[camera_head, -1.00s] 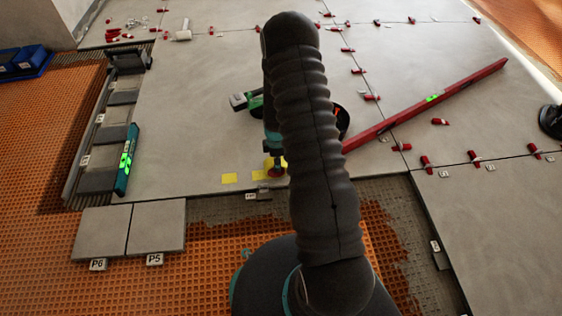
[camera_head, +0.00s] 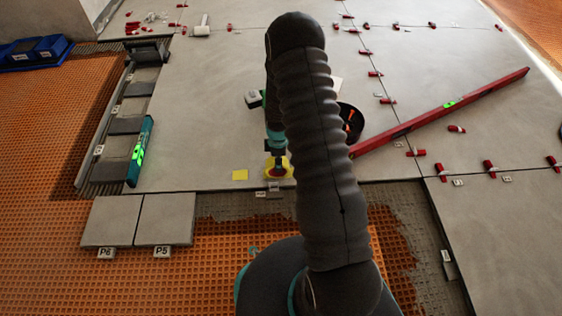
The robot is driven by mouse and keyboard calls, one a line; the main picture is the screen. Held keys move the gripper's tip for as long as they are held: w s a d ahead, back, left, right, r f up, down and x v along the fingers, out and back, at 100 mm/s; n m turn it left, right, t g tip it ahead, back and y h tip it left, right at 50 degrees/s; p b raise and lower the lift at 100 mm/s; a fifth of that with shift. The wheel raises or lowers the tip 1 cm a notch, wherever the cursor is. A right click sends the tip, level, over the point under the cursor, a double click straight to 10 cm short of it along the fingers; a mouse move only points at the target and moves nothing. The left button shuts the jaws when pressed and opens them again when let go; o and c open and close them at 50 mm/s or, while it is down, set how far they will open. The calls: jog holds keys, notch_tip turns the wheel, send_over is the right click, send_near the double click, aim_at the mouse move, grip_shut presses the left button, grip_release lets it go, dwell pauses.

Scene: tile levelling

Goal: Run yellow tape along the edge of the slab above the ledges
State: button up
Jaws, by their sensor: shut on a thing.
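The large grey slab (camera_head: 205,130) ends at a front edge above the orange grid floor. A short yellow tape piece (camera_head: 240,175) lies on the slab near that edge. My gripper (camera_head: 276,168) is low over the slab near the same edge, to the right of that piece. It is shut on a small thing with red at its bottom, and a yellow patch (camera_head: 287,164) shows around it. I cannot tell whether the patch is tape on the slab or part of the held thing. Small pale-labelled pieces (camera_head: 261,195) sit just below the edge. My arm hides the slab to the right.
Loose tiles marked P6 (camera_head: 110,220) and P5 (camera_head: 166,219) lie in front of the slab. A teal level (camera_head: 140,152) lies on its left side and a long red level (camera_head: 450,108) on its right. Red clips (camera_head: 416,153) line the joints. Blue bins (camera_head: 35,50) stand far left.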

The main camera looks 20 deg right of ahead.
jog(key=shift+w+a+f+b, duration=0.15)
jog(key=shift+w+a, duration=0.1)
jog(key=shift+a, duration=0.45)
jog(key=shift+w+a+r+b, duration=0.1)
jog(key=shift+w+a+b, duration=0.1)
jog(key=shift+a, duration=0.45)
jog(key=shift+w+a, duration=0.45)
jog(key=shift+a, duration=1)
jog(key=shift+w+a, duration=0.5)
jog(key=shift+a, duration=0.9)
jog(key=shift+w+a, duration=0.45)
jog(key=shift+a, duration=1)
jog(key=shift+a, duration=0.1)
jog(key=shift+w+a, duration=0.45)
jog(key=shift+a, duration=0.95)
jog(key=shift+w+a, duration=0.5)
jog(key=shift+a, duration=0.9)
jog(key=shift+w+a, duration=0.45)
jog(key=shift+a, duration=0.95)
jog(key=shift+a, duration=0.1)
jog(key=shift+w+a, duration=0.2)
jog(key=shift+a, duration=0.45)
jog(key=shift+w+a, duration=0.2)
jog(key=shift+a, duration=0.4)
notch_tip(320, 180, up, 8)
jog(key=p, duration=0.4)
